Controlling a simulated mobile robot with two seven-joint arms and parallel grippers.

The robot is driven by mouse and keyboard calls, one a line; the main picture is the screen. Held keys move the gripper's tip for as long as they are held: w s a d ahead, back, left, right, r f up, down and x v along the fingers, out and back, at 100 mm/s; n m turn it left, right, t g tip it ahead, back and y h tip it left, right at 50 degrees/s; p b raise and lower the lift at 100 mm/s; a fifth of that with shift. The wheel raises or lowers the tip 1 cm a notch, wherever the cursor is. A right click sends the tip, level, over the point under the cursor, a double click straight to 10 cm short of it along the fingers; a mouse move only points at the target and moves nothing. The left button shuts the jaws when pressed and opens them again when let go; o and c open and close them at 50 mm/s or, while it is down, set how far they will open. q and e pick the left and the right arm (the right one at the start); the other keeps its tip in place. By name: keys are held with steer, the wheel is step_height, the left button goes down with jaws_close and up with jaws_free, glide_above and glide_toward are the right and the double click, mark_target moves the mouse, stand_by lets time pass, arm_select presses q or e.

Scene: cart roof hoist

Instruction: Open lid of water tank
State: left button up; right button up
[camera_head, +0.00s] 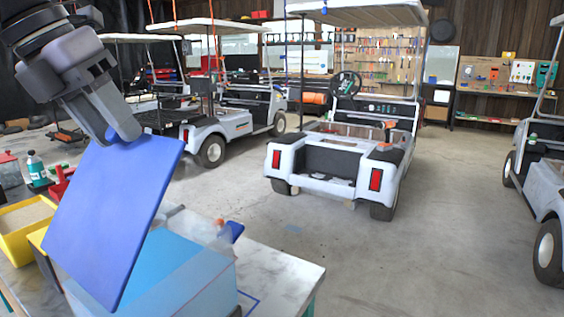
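My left gripper (122,136) comes in from the upper left and is shut on the top edge of a flat blue lid (115,210). The lid is steeply tilted, its lower edge running down to the bottom left of the view. Behind and right of it, the light-blue water tank (195,277) stands on the table. The lid hides the tank's left part, and I cannot tell whether its lower edge touches the tank. My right gripper is not in view.
The tank's table (285,275) has a bare strip at its right. A clear bottle with an orange cap (219,232) stands behind the tank. Golf carts (335,165) are parked beyond open floor.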

arm_select(q)
steer(key=c, duration=0.5)
steer(key=shift+o, duration=0.2)
steer(key=shift+s+a, duration=0.1)
steer(key=shift+s+a+r, duration=0.4)
steer(key=shift+s+r, duration=0.1)
steer(key=shift+s, duration=0.15)
steer(key=shift+o, duration=0.2)
steer(key=shift+s+a+r, duration=0.2)
steer(key=shift+s+a, duration=0.05)
steer(key=shift+s, duration=0.2)
steer(key=shift+s+a+r, duration=0.15)
steer(key=shift+s+a, duration=0.05)
steer(key=shift+s, duration=0.2)
steer(key=shift+s+a, duration=0.1)
